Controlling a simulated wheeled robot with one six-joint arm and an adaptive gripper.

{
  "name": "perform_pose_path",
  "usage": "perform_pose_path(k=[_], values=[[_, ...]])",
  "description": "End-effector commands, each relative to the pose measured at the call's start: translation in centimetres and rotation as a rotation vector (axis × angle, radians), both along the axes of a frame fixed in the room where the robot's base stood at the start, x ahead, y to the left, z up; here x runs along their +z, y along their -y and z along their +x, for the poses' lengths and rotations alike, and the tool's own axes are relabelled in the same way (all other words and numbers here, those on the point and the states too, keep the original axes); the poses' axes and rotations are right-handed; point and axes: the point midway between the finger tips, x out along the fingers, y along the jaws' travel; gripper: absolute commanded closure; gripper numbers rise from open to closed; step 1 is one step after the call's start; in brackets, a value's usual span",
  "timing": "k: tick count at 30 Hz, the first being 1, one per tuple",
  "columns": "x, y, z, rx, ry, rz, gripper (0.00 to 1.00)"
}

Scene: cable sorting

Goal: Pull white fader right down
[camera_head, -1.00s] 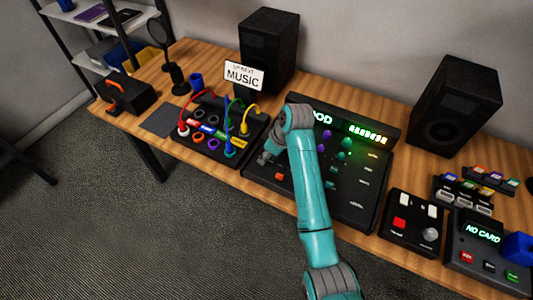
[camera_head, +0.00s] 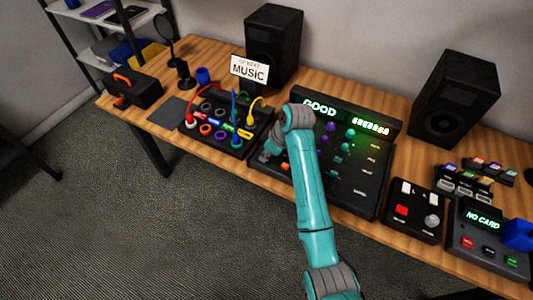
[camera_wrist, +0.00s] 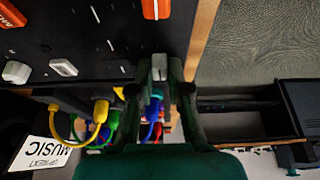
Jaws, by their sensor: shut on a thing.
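My gripper (camera_wrist: 158,85) is over the left part of the black mixing console (camera_head: 340,195). In the wrist view its fingers are shut on a small white fader cap (camera_wrist: 158,67), mostly hidden between them. In the head view my gripper (camera_head: 270,150) shows small beside my arm, and the cap cannot be made out. Two other white caps, one at the edge (camera_wrist: 17,72) and one nearer (camera_wrist: 63,67), stand apart from my gripper in the wrist view. A small black box at the right has two white sliders, left (camera_head: 405,187) and right (camera_head: 433,199), with my gripper far from both.
Orange caps (camera_wrist: 155,8) are on the console, whose display (camera_head: 320,108) reads "GOOD". A patch box with coloured cables (camera_head: 225,125) stands left of the console. Speakers (camera_head: 272,45) and a MUSIC sign (camera_head: 249,69) stand behind. A card unit (camera_head: 485,240) is at the right.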

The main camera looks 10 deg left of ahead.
Motion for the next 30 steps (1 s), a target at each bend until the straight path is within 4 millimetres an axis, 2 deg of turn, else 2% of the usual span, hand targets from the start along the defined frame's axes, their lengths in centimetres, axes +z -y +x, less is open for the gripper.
perform_pose_path(k=[5,6,8,20,23,30], values=[[0.0,0.1,0.0,-0.001,0.0,-0.001,1.0],[0.0,0.1,0.0,-0.001,0.0,-0.001,0.74],[0.0,0.1,0.0,-0.001,0.0,-0.001,0.59],[0.6,0.3,0.0,-0.002,0.003,0.0,0.58],[1.7,0.7,-0.1,-0.002,0.003,0.0,0.58],[5.9,2.4,-0.7,-0.002,0.004,0.001,0.58]])
